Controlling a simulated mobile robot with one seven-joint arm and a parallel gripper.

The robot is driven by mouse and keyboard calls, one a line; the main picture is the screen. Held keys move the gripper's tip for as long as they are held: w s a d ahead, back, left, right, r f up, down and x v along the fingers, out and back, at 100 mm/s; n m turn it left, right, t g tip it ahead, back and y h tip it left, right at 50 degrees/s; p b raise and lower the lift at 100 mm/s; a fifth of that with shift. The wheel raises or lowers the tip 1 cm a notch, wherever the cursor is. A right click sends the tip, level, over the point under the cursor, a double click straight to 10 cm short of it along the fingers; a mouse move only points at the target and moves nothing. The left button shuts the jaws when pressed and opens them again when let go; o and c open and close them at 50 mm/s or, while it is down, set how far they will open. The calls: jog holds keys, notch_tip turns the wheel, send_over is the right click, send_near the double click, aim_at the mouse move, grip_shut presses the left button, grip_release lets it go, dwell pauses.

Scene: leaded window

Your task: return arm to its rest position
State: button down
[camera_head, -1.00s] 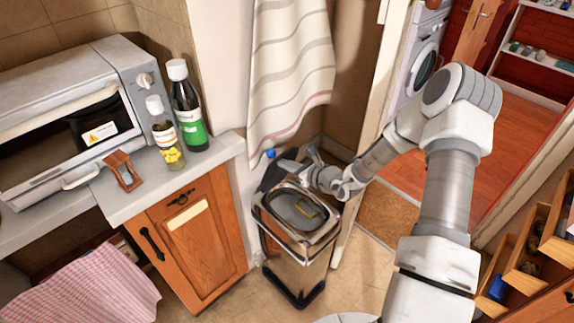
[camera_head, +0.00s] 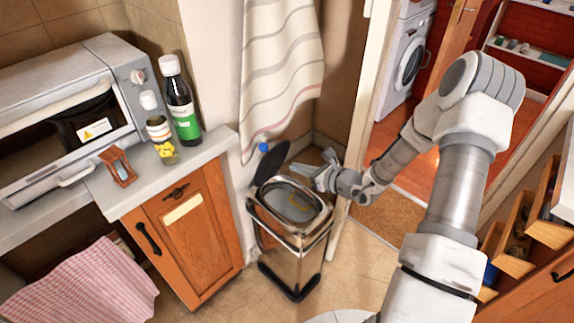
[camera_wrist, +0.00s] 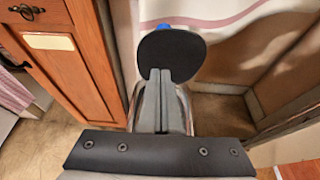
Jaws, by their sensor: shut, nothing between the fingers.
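My gripper (camera_head: 318,172) is shut and empty. In the head view it is above and beside the right rear rim of a metal bin (camera_head: 300,245). In the wrist view the shut fingers of my gripper (camera_wrist: 160,88) point toward a dark round lid (camera_wrist: 172,55) and hide most of the bin. My arm reaches in from the right side of the head view, bent at the elbow. The bin's open top shows a liner and something yellowish inside. The dark lid stands upright behind the bin in the head view (camera_head: 268,163).
A counter (camera_head: 205,160) holds a toaster oven (camera_head: 60,120), a dark bottle (camera_head: 181,105), a pill bottle (camera_head: 158,130) and an hourglass (camera_head: 118,167). A striped towel (camera_head: 280,60) hangs behind the bin. Open drawers (camera_head: 520,245) stand at the right. A doorway opens behind my arm.

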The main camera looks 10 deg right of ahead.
jog(key=v, duration=0.5)
jog(key=shift+r, duration=0.3)
